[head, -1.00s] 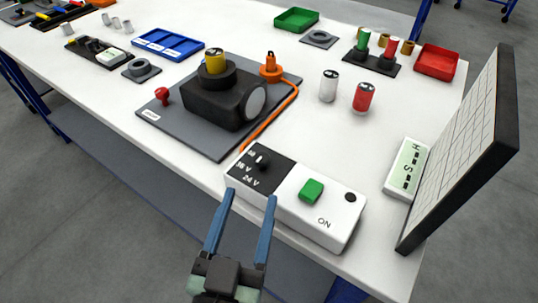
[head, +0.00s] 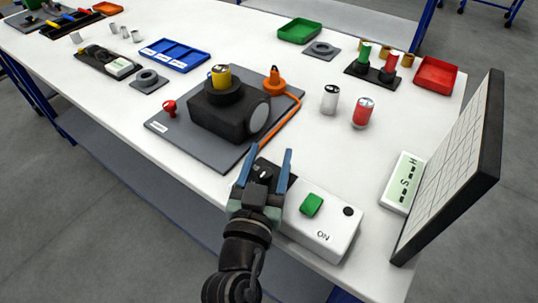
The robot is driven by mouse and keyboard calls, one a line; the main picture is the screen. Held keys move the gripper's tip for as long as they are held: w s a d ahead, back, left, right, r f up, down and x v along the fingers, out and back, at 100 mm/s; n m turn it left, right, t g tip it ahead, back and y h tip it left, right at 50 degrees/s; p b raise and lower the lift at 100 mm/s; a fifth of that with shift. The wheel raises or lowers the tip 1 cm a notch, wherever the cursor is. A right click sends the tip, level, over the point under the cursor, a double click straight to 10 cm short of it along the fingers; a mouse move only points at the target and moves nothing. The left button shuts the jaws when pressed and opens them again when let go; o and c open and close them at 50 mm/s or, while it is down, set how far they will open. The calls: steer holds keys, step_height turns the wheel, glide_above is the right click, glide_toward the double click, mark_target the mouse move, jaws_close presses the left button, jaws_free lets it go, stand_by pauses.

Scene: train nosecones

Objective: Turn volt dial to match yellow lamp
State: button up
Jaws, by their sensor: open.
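The white control box (head: 332,229) stands at the table's near edge, with a black panel at its left end. The volt dial (head: 265,173) is a small dark knob with a white mark on that panel. My gripper (head: 268,158) is open, its two blue fingers over the black panel, one on either side of the dial in the picture. Contact cannot be told. The gripper hides most of the volt labels. A yellow cylinder (head: 220,76), perhaps the yellow lamp, stands upright in the black holder (head: 225,115) on the grey plate.
The box also has a green button (head: 312,204). A white can (head: 330,99) and a red can (head: 363,112) stand behind. A tilted grid panel (head: 450,170) rises at the right.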

jaws_close()
